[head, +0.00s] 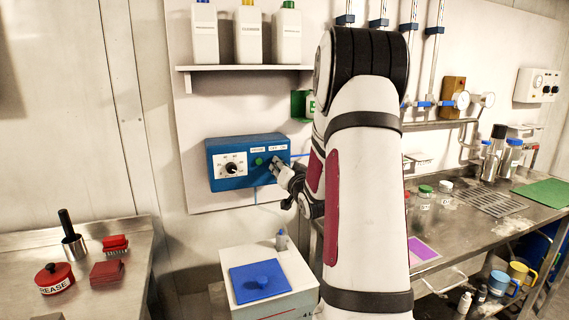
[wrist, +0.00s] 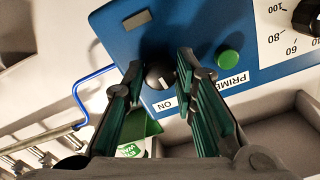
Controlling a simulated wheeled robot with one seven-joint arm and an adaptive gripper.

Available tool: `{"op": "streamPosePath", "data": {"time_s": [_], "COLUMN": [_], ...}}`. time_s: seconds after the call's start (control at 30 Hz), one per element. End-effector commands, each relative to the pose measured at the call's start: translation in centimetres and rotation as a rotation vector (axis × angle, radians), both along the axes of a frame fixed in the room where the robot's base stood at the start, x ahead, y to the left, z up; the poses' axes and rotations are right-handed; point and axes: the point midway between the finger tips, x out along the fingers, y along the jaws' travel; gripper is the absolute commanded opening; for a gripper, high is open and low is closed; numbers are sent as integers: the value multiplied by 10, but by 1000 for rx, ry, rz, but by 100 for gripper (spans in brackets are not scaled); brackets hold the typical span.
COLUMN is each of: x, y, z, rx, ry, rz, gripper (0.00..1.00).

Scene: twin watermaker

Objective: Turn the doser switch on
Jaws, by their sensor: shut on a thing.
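The doser is a blue box (head: 214,175) on the wall panel; its face also fills the top of the wrist view (wrist: 205,28). It carries a dial (head: 232,168), a green PRIME button (wrist: 229,60) and a dark round switch (wrist: 157,76) with a light mark, beside an ON label (wrist: 170,104). My gripper (head: 276,164) is at the right end of the box. In the wrist view, its fingers (wrist: 159,66) are shut on the switch, one on each side. The fingers partly cover the switch, and I cannot tell its exact setting.
A shelf with several bottles (head: 248,36) is above the doser. A white box with a blue lid (head: 259,282) stands below. A steel bench (head: 508,225) is at right. A left bench holds a red grease tin (head: 54,278). A blue tube (wrist: 80,95) runs from the doser.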

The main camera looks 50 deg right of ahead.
Motion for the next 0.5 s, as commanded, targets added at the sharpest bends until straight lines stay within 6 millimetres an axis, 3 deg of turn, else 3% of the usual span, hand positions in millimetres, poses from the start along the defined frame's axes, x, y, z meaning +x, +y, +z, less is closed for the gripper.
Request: {"op": "streamPosePath", "data": {"time_s": [0.5], "x": [-1], "y": [0], "z": [2], "rx": [383], "ry": [-232], "rz": [-1], "gripper": [0]}}
